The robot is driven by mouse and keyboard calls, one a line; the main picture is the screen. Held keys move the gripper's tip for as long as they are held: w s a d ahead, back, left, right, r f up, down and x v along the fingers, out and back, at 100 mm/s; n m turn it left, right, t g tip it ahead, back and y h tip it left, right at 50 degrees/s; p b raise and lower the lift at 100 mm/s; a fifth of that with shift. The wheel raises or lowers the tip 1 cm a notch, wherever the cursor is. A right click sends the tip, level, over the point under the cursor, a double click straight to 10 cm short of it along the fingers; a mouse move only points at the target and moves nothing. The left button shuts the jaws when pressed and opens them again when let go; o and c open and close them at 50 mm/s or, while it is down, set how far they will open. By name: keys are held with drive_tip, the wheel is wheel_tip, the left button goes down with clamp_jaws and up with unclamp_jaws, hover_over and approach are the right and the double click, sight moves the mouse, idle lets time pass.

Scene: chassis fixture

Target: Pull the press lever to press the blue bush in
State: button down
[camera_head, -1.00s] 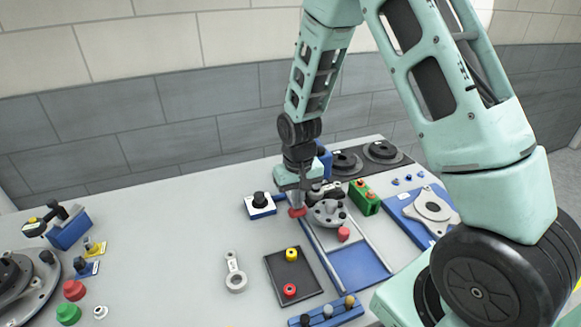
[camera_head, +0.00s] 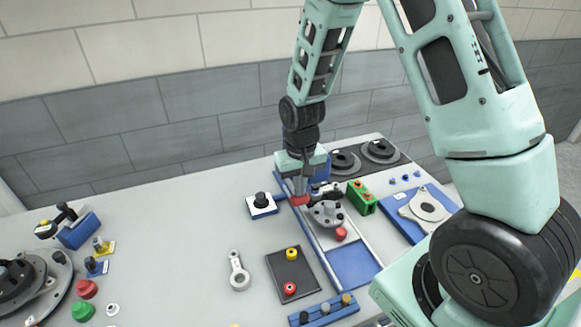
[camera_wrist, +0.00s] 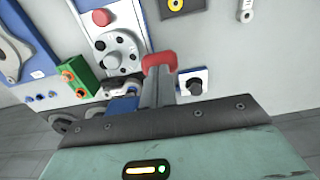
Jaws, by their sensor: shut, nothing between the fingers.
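My gripper (camera_head: 299,200) is shut and empty, its red fingertips together; they also show in the wrist view (camera_wrist: 159,62). It is over the back left end of the blue fixture, left of a grey round flanged part (camera_head: 325,213). A blue block with a black and silver mechanism (camera_head: 325,188) stands just behind and right of the fingers, partly hidden by my gripper; I cannot tell which part is its lever. A similar blue block (camera_head: 78,232) with a black arm stands at far left. Small blue pieces (camera_head: 404,179) lie at right. I cannot tell which is the bush.
A white-topped block with a black knob (camera_head: 261,203) stands left of the gripper. A green block (camera_head: 361,197), a red cylinder (camera_head: 341,234) and a black tray (camera_head: 279,265) are near. Black round parts (camera_head: 380,151) stand behind. The table's left middle is clear.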

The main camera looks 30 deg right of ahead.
wheel_tip(320, 180, up, 10)
drive_tip(key=w+p, duration=0.1)
drive_tip(key=p, duration=0.6)
drive_tip(key=shift+w+d+p, duration=0.15)
drive_tip(key=shift+p, duration=0.25)
drive_tip(key=shift+f, duration=0.1)
drive_tip(key=s+a+f+n+y+b, duration=0.1)
drive_tip(key=s+a+n+b, duration=0.2)
drive_tip(key=s+a+b, duration=0.3)
drive_tip(key=s+a+f+n+b, duration=0.15)
drive_tip(key=s+a+b, duration=0.25)
drive_tip(key=a, duration=0.4)
drive_tip(key=s+a+n+b, duration=0.2)
drive_tip(key=s+b, duration=0.1)
drive_tip(key=s, duration=0.4)
drive_tip(key=s+a+f+n+b, duration=0.1)
drive_tip(key=s+a+n+b, duration=0.2)
drive_tip(key=s, duration=0.3)
drive_tip(key=shift+s+f+n+b, duration=0.25)
drive_tip(key=shift+s+n+b, duration=0.1)
drive_tip(key=shift+b, duration=0.25)
